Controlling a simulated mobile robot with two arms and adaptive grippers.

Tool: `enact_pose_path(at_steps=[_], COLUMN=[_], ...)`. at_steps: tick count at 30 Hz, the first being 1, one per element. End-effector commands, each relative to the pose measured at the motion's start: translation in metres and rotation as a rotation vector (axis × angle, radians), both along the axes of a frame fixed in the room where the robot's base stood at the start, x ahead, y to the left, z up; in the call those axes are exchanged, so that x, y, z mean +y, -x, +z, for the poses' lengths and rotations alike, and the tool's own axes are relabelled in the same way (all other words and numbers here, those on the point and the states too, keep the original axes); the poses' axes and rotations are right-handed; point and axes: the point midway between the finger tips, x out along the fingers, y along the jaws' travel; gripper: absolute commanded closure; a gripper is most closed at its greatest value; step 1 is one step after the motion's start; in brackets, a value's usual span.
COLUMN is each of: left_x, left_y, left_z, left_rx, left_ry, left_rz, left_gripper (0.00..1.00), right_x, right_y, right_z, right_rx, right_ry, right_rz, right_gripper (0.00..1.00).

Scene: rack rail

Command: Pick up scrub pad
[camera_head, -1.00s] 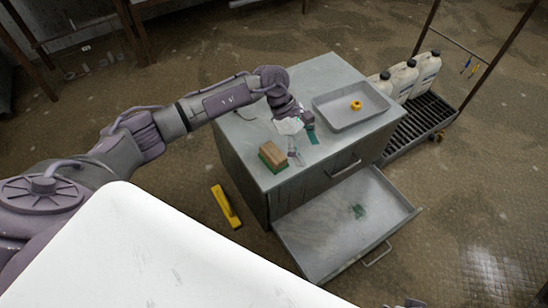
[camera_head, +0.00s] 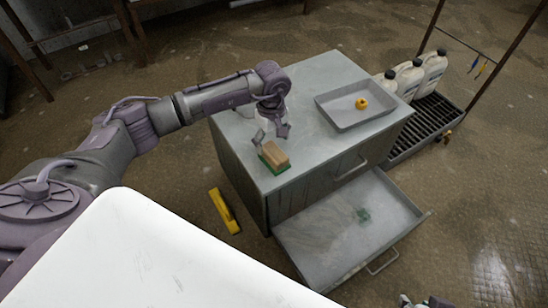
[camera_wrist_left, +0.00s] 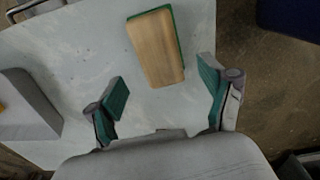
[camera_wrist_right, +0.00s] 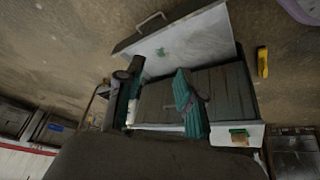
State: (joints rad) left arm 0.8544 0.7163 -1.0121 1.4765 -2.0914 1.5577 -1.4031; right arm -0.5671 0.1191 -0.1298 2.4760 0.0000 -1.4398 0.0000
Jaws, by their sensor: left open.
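The scrub pad seems to be the block with a tan wooden top and a green underside (camera_head: 274,155). It lies on the grey cabinet top near its front left corner. In the left wrist view the block (camera_wrist_left: 157,47) shows ahead of and between the spread fingers, apart from both. My left gripper (camera_head: 271,136) is open and empty, just behind the block and above the cabinet top. My right gripper (camera_wrist_right: 158,82) is open and empty, away from the cabinet top; only a bit of it shows at the bottom of the head view.
A grey tray (camera_head: 345,122) with a yellow ring (camera_head: 361,103) stands on the cabinet (camera_head: 318,72). The drawer (camera_head: 320,244) is pulled out, with a small green patch (camera_head: 363,215) inside. A yellow object (camera_head: 224,210) lies on the floor. White jugs (camera_head: 408,80) stand on a rack at right.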

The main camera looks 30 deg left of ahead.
Motion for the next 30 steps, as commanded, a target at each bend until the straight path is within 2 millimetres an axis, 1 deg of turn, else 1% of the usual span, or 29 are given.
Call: enact_pose_path(at_steps=[3, 9, 13, 19, 20, 21, 29, 30], left_x=[0.000, 0.000, 0.000, 0.000, 0.000, 0.000, 0.000, 0.000], left_y=[0.002, 0.002, 0.001, 0.001, 0.001, 0.001, 0.001, 0.001], left_z=[-0.018, -0.042, -0.047, -0.047, -0.047, -0.047, -0.047, -0.047], left_rx=[0.004, 0.002, -0.001, -0.001, -0.001, -0.001, -0.001, -0.001], left_ry=[0.001, 0.002, 0.004, 0.004, 0.004, 0.004, 0.003, 0.003], left_rz=[0.000, 0.001, 0.001, 0.000, 0.000, 0.000, 0.001, 0.001], left_gripper=[0.19, 0.19, 0.19, 0.19, 0.20, 0.27, 0.70, 0.77], right_x=[0.006, 0.015, 0.018, 0.018, 0.018, 0.018, 0.018, 0.018], right_y=[-0.018, -0.045, -0.053, -0.053, -0.053, -0.053, -0.053, -0.053], right_z=[0.003, 0.016, 0.021, 0.023, 0.023, 0.022, 0.022, 0.022], right_rx=[-0.088, -0.238, -0.281, -0.286, -0.286, -0.286, -0.285, -0.284], right_ry=[-0.019, -0.051, -0.060, -0.061, -0.061, -0.061, -0.061, -0.061], right_rz=[0.008, 0.020, 0.023, 0.023, 0.023, 0.023, 0.023, 0.023], right_gripper=[0.63, 0.63, 0.63, 0.63, 0.63, 0.63, 0.63, 0.63])
